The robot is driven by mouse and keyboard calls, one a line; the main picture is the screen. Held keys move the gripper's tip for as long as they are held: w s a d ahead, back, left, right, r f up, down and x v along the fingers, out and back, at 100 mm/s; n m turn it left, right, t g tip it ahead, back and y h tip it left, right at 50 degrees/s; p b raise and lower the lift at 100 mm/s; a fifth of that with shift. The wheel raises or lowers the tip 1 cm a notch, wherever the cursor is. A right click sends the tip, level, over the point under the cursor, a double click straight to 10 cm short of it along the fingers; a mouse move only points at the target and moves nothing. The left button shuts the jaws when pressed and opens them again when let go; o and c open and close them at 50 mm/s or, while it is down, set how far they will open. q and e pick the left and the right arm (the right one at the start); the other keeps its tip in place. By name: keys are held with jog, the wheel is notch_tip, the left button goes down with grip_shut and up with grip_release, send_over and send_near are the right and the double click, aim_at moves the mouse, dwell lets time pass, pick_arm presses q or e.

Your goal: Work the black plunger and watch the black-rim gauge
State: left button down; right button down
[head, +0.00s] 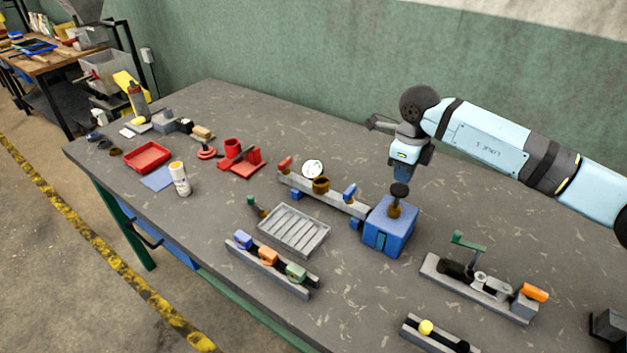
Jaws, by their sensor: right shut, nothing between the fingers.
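The black plunger (399,190) stands upright on a brass collar on top of a blue box (388,228), right of the table's middle in the head view. My right gripper (403,181) points down directly over the plunger knob. Its fingers are shut and empty, and the tips are at or just above the knob; I cannot tell if they touch. A round white-faced gauge (312,168) with a thin dark rim stands on the grey rail (340,199) left of the box. Its needle is too small to read. My left gripper is out of view.
A grey slotted tray (293,231) and a rail with coloured blocks (270,264) lie in front. A fixture with a green lever (480,287) stands at right. A red tray (147,157) and a white bottle (180,178) are at left. The table behind the gauge is clear.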

aim_at(400, 188)
jog(key=shift+f+b, duration=1.85)
jog(key=shift+f, duration=1.05)
jog(key=shift+r+p, duration=1.7)
jog(key=shift+r, duration=2.25)
jog(key=shift+f, duration=0.1)
